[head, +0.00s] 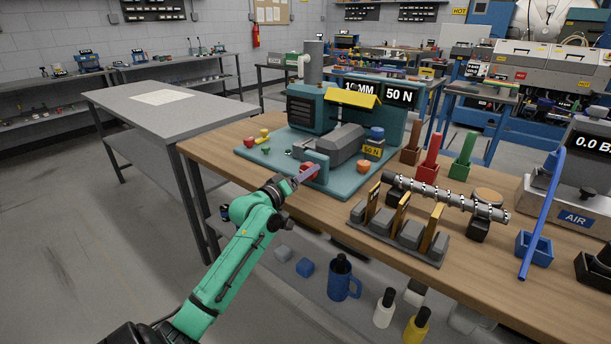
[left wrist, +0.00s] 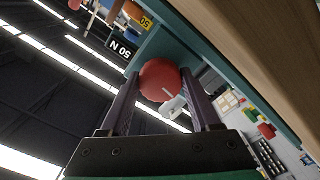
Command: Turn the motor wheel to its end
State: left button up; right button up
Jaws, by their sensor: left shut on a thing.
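The teal machine (head: 388,118) stands on the wooden bench with a "50 N" sign. A round red wheel (head: 309,168) is at its front edge, partly hidden by my fingers. I take it to be the motor wheel. My left gripper (head: 303,176) reaches it from the front left and is shut on it. In the left wrist view the wheel (left wrist: 160,80) sits between the two dark fingers (left wrist: 158,98), with a short pale mark on its face. My right gripper is not in view.
A blue tube (head: 541,215) stands at the far right. Bottles and a blue mug (head: 342,280) are below the bench.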

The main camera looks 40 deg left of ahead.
pick_arm(q)
jog(key=o, duration=1.4)
jog(key=s+b, duration=0.1)
jog(key=s, duration=0.6)
jog(key=s+b, duration=0.1)
jog(key=s, duration=0.6)
jog(key=shift+s+d+b, duration=0.2)
jog(key=shift+s+b, duration=0.1)
jog(key=shift+b, duration=0.1)
